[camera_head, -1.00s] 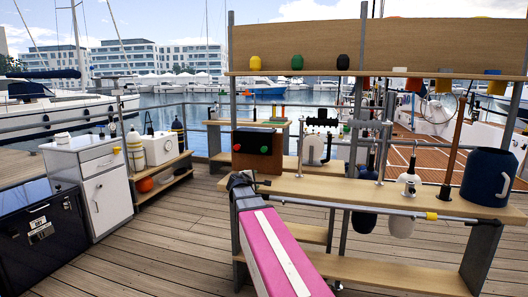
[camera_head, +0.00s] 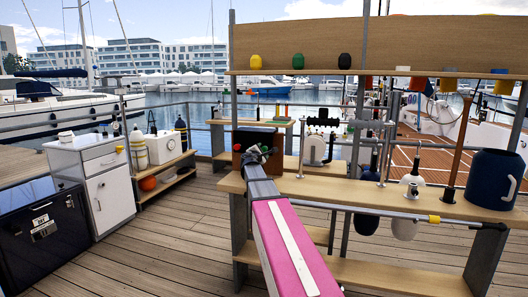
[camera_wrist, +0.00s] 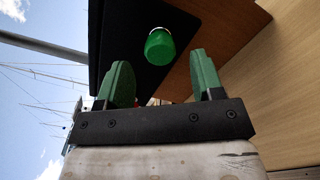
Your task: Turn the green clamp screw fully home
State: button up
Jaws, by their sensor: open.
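The green clamp screw (camera_wrist: 160,47) is a rounded green knob on a black panel (camera_wrist: 128,32) in the wrist view. My gripper (camera_wrist: 161,68) is open, with one green finger on each side of the knob in the picture. The knob appears just beyond the fingertips, and I see no contact. In the head view my gripper (camera_head: 257,153) is in front of the dark box (camera_head: 254,137) on the bench and hides part of its face. A red knob (camera_head: 237,147) shows at the left of that face. How far the screw is turned cannot be told.
A wooden bench (camera_head: 330,190) runs to the right, with a large blue mug (camera_head: 490,178) on it. A shelf above holds yellow, green and black rounded items. A white cabinet (camera_head: 103,180) stands at the left. The deck (camera_head: 165,240) between is clear.

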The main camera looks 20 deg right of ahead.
aim_at(264, 150)
jog(key=x, duration=0.4)
jog(key=shift+w+d, duration=0.1)
jog(key=shift+w, duration=0.1)
jog(key=c, duration=0.9)
jog(key=shift+m, duration=0.4)
